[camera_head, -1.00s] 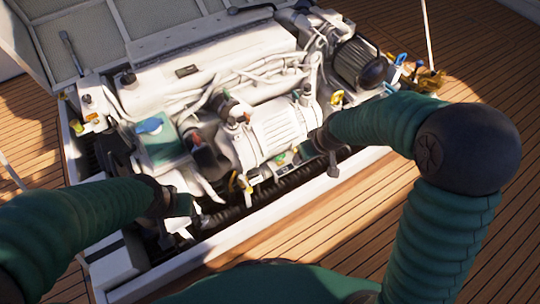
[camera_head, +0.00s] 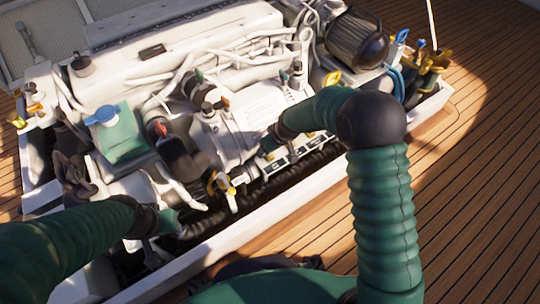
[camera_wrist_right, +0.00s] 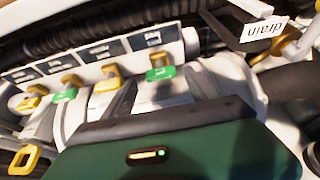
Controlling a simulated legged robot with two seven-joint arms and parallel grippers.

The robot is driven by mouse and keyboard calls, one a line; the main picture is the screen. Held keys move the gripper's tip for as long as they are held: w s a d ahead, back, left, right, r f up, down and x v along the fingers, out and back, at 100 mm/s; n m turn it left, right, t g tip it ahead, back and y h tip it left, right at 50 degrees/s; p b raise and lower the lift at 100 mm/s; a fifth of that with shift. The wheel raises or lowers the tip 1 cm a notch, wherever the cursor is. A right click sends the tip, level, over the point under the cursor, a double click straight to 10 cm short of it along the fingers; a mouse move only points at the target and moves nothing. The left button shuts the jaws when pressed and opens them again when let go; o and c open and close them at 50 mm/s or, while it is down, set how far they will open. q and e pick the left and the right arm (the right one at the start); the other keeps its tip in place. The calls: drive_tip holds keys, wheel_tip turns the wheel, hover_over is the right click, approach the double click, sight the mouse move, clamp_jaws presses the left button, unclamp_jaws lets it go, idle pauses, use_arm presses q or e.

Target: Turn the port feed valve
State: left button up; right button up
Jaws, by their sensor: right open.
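In the right wrist view a pale valve manifold (camera_wrist_right: 90,70) carries a row of small valves with yellow and green handles under labels too blurred to read. I cannot tell which is the port feed valve. In the head view my right gripper (camera_head: 268,145) is at the engine front, mostly hidden. My left gripper (camera_head: 160,235) is low at the left; its jaws are unclear.
A black ribbed hose (camera_head: 275,183) runs along the engine front. A blue-capped green tank (camera_head: 120,135) stands left. The hatch coaming (camera_head: 225,230) edges the opening; wooden deck (camera_head: 465,180) is clear at right.

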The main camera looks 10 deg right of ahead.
drive_tip(key=b+x, duration=0.1)
drive_tip(key=x, duration=0.1)
drive_tip(key=shift+w+a+f, duration=0.1)
drive_tip(key=shift+a+f, duration=0.05)
drive_tip(key=shift+f, duration=0.1)
use_arm(q)
drive_tip(key=shift+a+f, duration=0.1)
drive_tip(key=shift+f, duration=0.8)
use_arm(e)
drive_tip(key=shift+r, duration=0.1)
drive_tip(key=c, duration=1.3)
drive_tip(key=n+y+p, duration=0.1)
drive_tip(key=n+p, duration=0.1)
drive_tip(key=p, duration=0.2)
drive_tip(key=shift+r, duration=0.25)
drive_tip(key=shift+c, duration=0.3)
drive_tip(key=shift+f+n, duration=0.15)
drive_tip(key=shift+n, duration=0.35)
drive_tip(key=shift+f+g, duration=0.15)
drive_tip(key=shift+g, duration=0.15)
drive_tip(key=o, duration=1.4)
drive_tip(key=shift+c, duration=0.2)
use_arm(q)
drive_tip(key=v, duration=0.3)
drive_tip(key=shift+w+r, duration=0.35)
drive_tip(key=shift+r, duration=0.1)
